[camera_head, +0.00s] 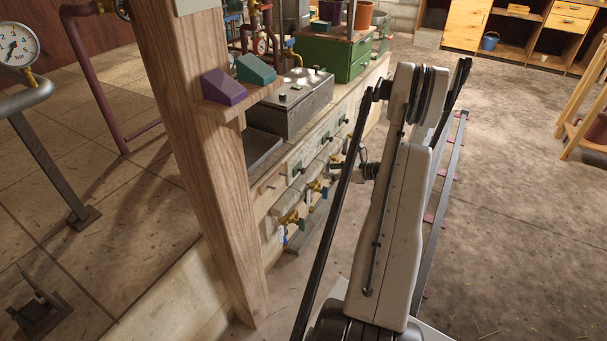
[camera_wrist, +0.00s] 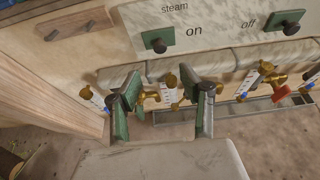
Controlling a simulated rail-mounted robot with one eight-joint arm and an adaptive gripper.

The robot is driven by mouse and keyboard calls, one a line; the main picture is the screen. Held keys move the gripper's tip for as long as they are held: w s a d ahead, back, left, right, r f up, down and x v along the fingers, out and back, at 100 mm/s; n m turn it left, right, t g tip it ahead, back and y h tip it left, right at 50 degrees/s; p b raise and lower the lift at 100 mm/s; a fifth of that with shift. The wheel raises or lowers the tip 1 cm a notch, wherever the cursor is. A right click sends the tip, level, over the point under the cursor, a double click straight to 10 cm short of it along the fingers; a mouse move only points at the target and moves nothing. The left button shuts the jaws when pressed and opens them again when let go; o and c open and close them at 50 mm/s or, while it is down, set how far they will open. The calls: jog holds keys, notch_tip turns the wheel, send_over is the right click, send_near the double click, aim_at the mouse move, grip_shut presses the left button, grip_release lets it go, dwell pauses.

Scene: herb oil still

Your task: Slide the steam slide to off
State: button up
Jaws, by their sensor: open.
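In the wrist view, a green plate with a dark knob (camera_wrist: 157,42) sits on the pale panel beside the word "on", below the label "steam". A second green plate with a dark knob (camera_wrist: 291,28) sits to the right of "off". I cannot tell for sure which belongs to the steam slide. My gripper (camera_wrist: 165,104) is open, its two green-padded fingers apart, below the left knob and not touching it. Brass taps show behind and between the fingers. In the head view, my arm hides much of the panel's right part, and the fingers are not clear.
Several brass taps (camera_wrist: 268,76) with white-and-blue tags line the panel below the knobs, close to the fingers. A wooden post (camera_head: 205,150) with a small shelf stands left of the panel. Open floor (camera_head: 510,200) lies to the right of my arm.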

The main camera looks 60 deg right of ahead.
aim_at(304, 171)
jog(key=b+x, duration=0.3)
jog(key=x, duration=0.9)
jog(key=shift+w+f, duration=0.2)
jog(key=shift+w, duration=0.05)
jog(key=shift+c, duration=0.3)
grip_shut()
